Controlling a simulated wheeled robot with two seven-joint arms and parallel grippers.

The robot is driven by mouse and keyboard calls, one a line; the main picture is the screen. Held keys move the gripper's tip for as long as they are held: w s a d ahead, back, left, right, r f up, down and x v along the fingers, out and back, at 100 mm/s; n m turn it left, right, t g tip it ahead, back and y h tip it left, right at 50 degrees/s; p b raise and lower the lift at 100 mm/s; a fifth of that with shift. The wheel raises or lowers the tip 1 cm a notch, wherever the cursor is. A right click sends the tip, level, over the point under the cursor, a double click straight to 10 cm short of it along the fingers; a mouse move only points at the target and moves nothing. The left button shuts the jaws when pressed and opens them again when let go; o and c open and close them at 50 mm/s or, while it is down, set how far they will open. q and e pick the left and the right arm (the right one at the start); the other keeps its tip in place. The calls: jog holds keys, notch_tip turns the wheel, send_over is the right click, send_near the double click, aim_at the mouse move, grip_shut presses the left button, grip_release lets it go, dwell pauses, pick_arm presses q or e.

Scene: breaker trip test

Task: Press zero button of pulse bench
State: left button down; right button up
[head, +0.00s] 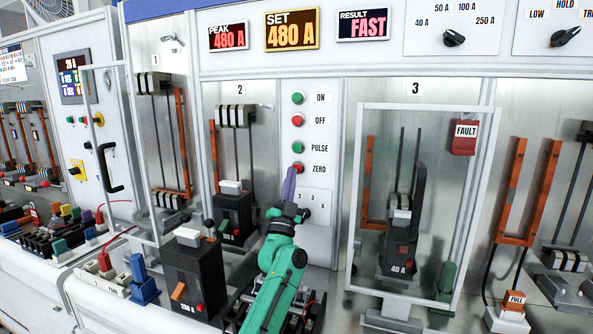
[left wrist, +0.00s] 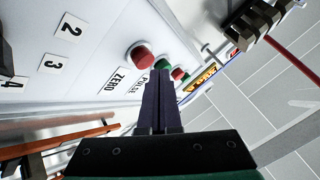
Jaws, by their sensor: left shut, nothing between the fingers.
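The red zero button (head: 298,167) is the lowest of a column of buttons on the grey panel between bays 2 and 3, beside its ZERO label (head: 319,169). The green pulse button (head: 298,147) is just above it. My left gripper (head: 291,175) has its purple fingers shut and empty, pointing up with the tips over the lower left edge of the zero button. In the left wrist view the zero button (left wrist: 140,57) shows just left of the fingertips (left wrist: 159,76). I cannot tell whether they touch it. My right gripper is not in view.
The red off button (head: 298,121) and green on button (head: 298,98) are higher in the column. A panel marked 2, 3, 4 (head: 313,198) lies below, close to my left wrist. A framed clear door (head: 354,200) stands right. A black breaker (head: 195,275) stands left.

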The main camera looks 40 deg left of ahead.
pick_arm(q)
jog(key=shift+w, duration=0.1)
dwell(0.3)
jog(key=shift+w+a, duration=0.1)
jog(key=shift+w, duration=0.25)
jog(key=shift+w+a+b, duration=0.2)
jog(key=shift+w+b, duration=0.2)
jog(key=shift+b, duration=0.2)
dwell(0.4)
jog(key=shift+r, duration=0.1)
jog(key=shift+s+d+p, duration=0.35)
jog(key=shift+s+p, duration=0.5)
jog(key=shift+p, duration=0.1)
